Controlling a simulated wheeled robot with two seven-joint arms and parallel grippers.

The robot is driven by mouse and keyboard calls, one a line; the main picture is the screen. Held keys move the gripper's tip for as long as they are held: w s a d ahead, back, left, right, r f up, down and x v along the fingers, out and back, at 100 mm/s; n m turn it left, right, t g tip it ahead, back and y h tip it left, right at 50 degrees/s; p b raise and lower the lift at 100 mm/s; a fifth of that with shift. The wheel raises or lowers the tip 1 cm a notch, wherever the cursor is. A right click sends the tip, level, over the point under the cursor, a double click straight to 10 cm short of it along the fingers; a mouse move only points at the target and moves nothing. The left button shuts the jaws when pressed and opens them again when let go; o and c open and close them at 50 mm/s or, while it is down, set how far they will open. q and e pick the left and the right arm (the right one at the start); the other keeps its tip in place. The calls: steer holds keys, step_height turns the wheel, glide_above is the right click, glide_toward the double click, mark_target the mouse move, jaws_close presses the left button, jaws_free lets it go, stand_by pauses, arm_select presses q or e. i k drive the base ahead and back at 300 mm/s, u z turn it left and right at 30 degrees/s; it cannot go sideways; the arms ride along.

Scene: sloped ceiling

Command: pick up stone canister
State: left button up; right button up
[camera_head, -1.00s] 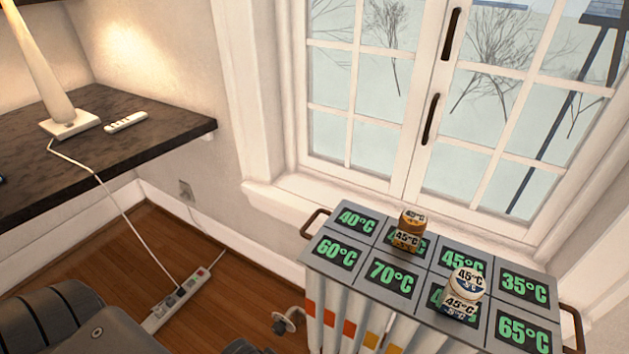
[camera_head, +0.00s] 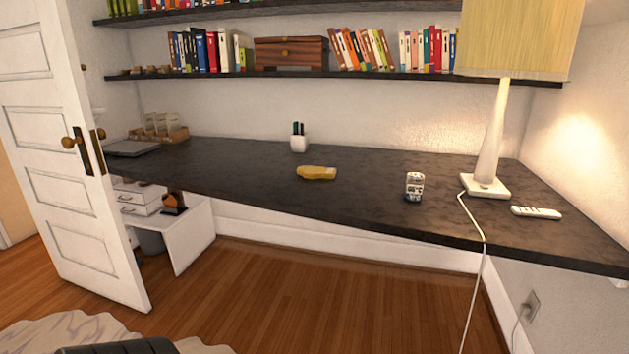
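A small grey-white canister (camera_head: 414,186) with a dark, label-like marking stands upright on the dark desk (camera_head: 245,182), right of its middle and left of the lamp. Its label is too small to read surely. It is the only canister I make out here, and I cannot tell for certain that it is the stone one. Neither of my grippers is in view. Only a dark part of my own body shows at the bottom left edge.
A yellow object (camera_head: 317,172) lies on the desk, with a white pen cup (camera_head: 299,140) behind it. A lamp (camera_head: 488,150) and a white remote (camera_head: 536,212) are to the right. An open door (camera_head: 75,160) stands left. The wooden floor (camera_head: 300,300) before the desk is clear.

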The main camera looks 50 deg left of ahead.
mark_target(414, 190)
steer(key=u, duration=0.3)
steer(key=k, duration=0.65)
steer(key=i, duration=0.45)
steer(key=u, duration=0.8)
steer(key=i, duration=0.75)
steer(key=z, duration=0.7)
steer(key=i, duration=0.55)
steer(key=z, duration=0.55)
